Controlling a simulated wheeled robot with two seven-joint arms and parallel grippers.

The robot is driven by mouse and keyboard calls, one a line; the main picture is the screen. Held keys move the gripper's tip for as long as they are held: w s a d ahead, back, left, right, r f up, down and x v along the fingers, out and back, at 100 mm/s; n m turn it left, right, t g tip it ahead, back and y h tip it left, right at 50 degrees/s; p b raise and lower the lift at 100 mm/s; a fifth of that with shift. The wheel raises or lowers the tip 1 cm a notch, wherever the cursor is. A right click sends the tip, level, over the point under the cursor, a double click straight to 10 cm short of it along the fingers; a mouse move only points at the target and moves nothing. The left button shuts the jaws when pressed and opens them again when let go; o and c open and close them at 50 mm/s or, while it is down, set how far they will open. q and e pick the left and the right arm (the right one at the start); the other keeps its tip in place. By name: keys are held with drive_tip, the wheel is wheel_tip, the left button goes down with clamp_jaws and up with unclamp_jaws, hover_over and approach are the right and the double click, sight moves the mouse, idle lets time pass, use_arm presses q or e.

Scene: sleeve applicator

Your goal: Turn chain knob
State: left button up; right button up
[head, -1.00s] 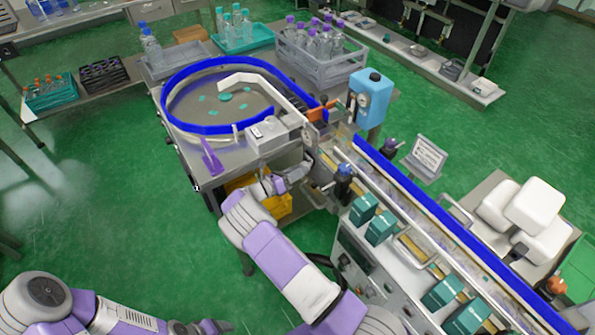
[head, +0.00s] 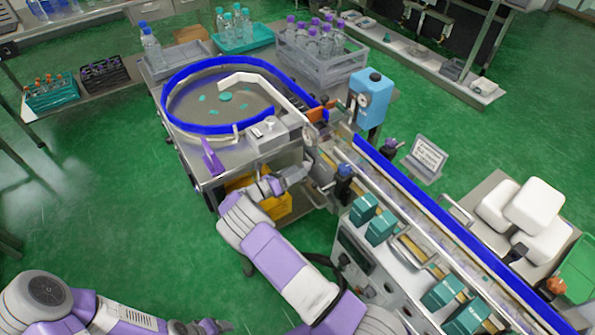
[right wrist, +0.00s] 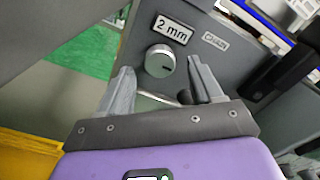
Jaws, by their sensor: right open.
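In the right wrist view, a round silver knob (right wrist: 160,61) with a dark mark on its face sits on a grey panel. A "2 mm" label (right wrist: 173,29) is above it, and a smaller label (right wrist: 215,41), perhaps reading "Chain", is to its right. My right gripper (right wrist: 161,66) is open, with one finger on each side of the knob in the picture; I cannot tell whether they touch it. In the head view my right gripper (head: 295,174) is at the machine's near end, and the knob cannot be made out. My left gripper (head: 210,327) is partly in view at the bottom edge.
A blue-rimmed round table (head: 190,127) stands behind my right gripper. A conveyor with a blue rail (head: 430,205) runs to the lower right. A yellow bin (head: 279,207) is below the gripper. Green floor (head: 120,200) is open on the left.

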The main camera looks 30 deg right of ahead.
drive_tip(key=a, duration=0.6)
drive_tip(key=shift+s+a+p, duration=0.2)
drive_tip(key=shift+s+p, duration=0.05)
drive_tip(key=shift+p, duration=0.05)
